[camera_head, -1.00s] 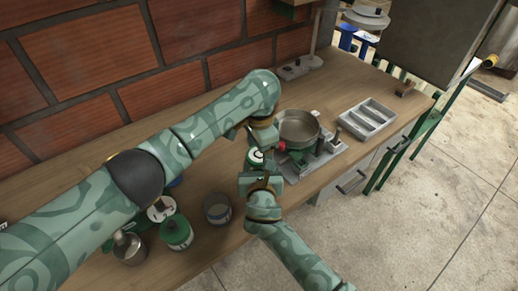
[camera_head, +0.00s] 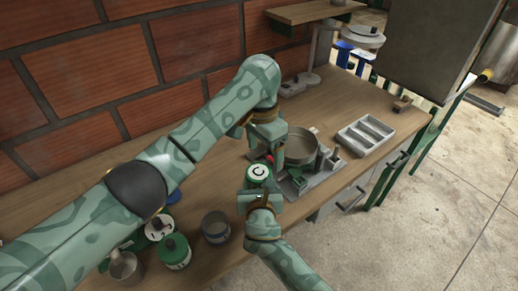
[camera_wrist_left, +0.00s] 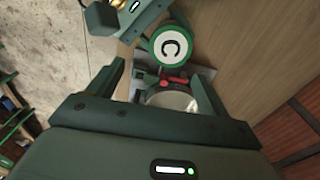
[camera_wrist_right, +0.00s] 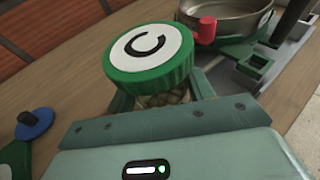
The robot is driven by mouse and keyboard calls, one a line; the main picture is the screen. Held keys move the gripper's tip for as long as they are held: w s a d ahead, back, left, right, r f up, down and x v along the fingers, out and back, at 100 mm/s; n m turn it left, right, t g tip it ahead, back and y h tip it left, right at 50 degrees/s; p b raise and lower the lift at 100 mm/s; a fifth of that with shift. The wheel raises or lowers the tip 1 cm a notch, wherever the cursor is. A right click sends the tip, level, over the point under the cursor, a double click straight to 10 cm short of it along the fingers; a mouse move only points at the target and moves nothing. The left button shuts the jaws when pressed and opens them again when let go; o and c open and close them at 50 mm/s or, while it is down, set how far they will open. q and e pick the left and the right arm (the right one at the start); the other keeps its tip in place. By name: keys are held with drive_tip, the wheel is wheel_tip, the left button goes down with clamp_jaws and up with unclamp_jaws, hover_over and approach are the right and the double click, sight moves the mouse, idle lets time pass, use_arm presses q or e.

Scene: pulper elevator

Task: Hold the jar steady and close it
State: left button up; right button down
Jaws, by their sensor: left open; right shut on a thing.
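The jar (camera_wrist_right: 165,99) has a green lid (camera_wrist_right: 150,53) with a white top and a black C; pale contents show through its clear side. The lid sits over the jar mouth; I cannot tell how tightly. My right gripper (camera_head: 257,196) is shut around the jar body. The lid (camera_head: 259,171) faces up in the head view, clear of fingers. My left gripper (camera_wrist_left: 158,72) is open and empty, just beyond the jar in the head view. In the left wrist view the lid (camera_wrist_left: 171,46) lies above the fingertips, apart from them.
A round metal pan (camera_head: 298,147) with a red knob (camera_wrist_right: 206,29) stands on a grey base beside the jar. A grey compartment tray (camera_head: 366,134) is farther right. A brick wall bounds the back.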

sight(259, 172)
use_arm(q)
drive_tip(key=shift+a+r+n, duration=0.2)
drive_tip(key=shift+r+n, duration=0.2)
drive_tip(key=shift+n, duration=0.5)
drive_tip(key=n, duration=0.1)
drive_tip(key=a+n, duration=0.1)
drive_tip(key=shift+w+r+n+y, duration=0.15)
drive_tip(key=shift+n+y, duration=0.15)
drive_tip(key=shift+f, duration=4.05)
drive_tip(key=c, duration=1)
drive_tip(key=m, duration=0.6)
drive_tip(key=shift+m, duration=0.3)
